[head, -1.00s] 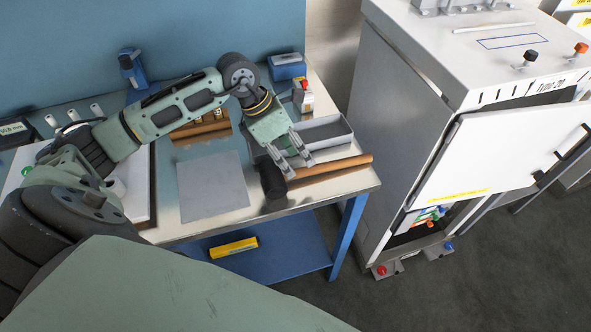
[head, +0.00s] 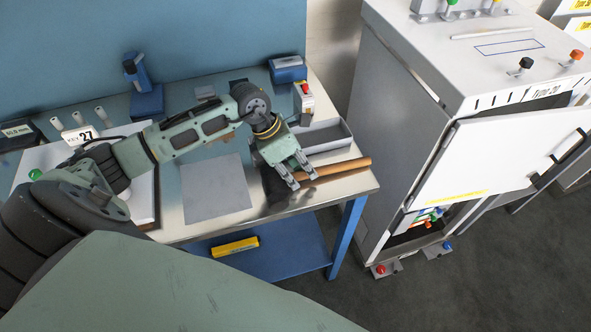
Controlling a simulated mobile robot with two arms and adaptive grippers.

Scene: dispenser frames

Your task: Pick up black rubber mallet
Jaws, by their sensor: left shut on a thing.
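The black rubber mallet lies near the front right edge of the workbench. Its brown wooden handle (head: 345,167) points right, and its dark head (head: 275,191) is at the left, partly hidden behind my left gripper. My left gripper (head: 303,182) reaches down over the mallet and is shut on its handle close to the head. I cannot tell whether the mallet is clear of the bench top. My right gripper is not in view.
A grey open tray (head: 325,140) sits right behind the mallet. A grey mat (head: 215,188) lies left of it. A white cabinet (head: 400,120) with its door ajar stands to the right across a gap. A yellow box (head: 235,246) rests on the blue lower shelf (head: 285,250).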

